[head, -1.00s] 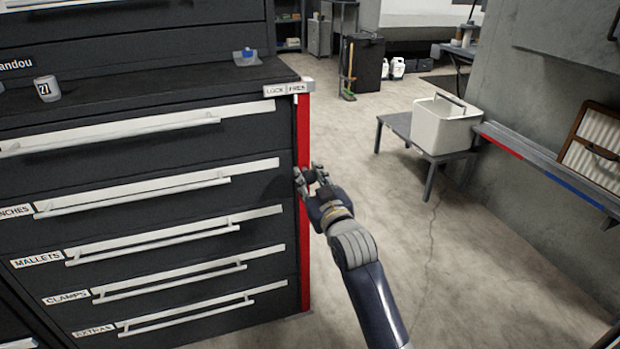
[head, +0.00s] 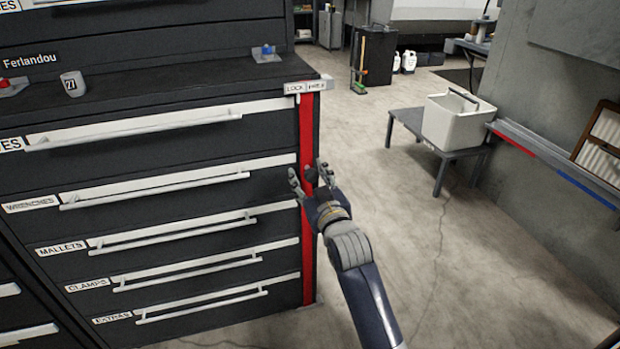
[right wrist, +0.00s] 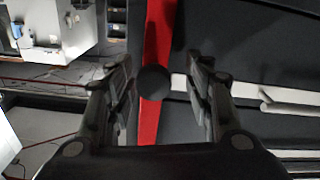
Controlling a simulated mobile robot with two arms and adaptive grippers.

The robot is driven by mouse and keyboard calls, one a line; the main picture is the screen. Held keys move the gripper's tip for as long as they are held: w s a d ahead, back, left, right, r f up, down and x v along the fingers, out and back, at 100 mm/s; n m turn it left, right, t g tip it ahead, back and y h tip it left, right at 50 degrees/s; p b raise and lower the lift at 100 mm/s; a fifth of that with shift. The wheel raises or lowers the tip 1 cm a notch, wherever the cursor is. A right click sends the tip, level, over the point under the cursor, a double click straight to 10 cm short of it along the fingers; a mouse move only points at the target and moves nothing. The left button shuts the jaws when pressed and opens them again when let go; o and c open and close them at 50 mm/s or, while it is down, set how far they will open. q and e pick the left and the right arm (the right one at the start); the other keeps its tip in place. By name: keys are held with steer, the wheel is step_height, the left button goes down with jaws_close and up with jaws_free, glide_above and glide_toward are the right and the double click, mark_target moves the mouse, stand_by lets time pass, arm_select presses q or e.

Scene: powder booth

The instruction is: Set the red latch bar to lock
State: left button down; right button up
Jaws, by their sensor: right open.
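The red latch bar (head: 307,140) runs upright along the right front edge of the dark drawer cabinet. Above its top is a light plate with the words LOCK and FREE (head: 307,87). A small pale pointer shows under the plate near its middle; I cannot tell which word it marks. My right gripper (head: 311,179) is open in front of the bar, with a finger on each side of it in the picture. In the right wrist view the red bar (right wrist: 157,50) passes between the open fingers (right wrist: 160,90), apart from both. My left gripper is not in view.
The cabinet has several drawers with long pale handles (head: 155,190). A cup (head: 73,84) and a blue-topped item (head: 266,54) stand on its top. To the right, a white bin (head: 452,125) sits on a low bench (head: 412,122). The floor between is clear.

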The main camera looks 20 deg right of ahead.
steer(key=shift+s, duration=0.1)
steer(key=s, duration=1.1)
steer(key=shift+s+d, duration=0.15)
steer(key=shift+s, duration=0.25)
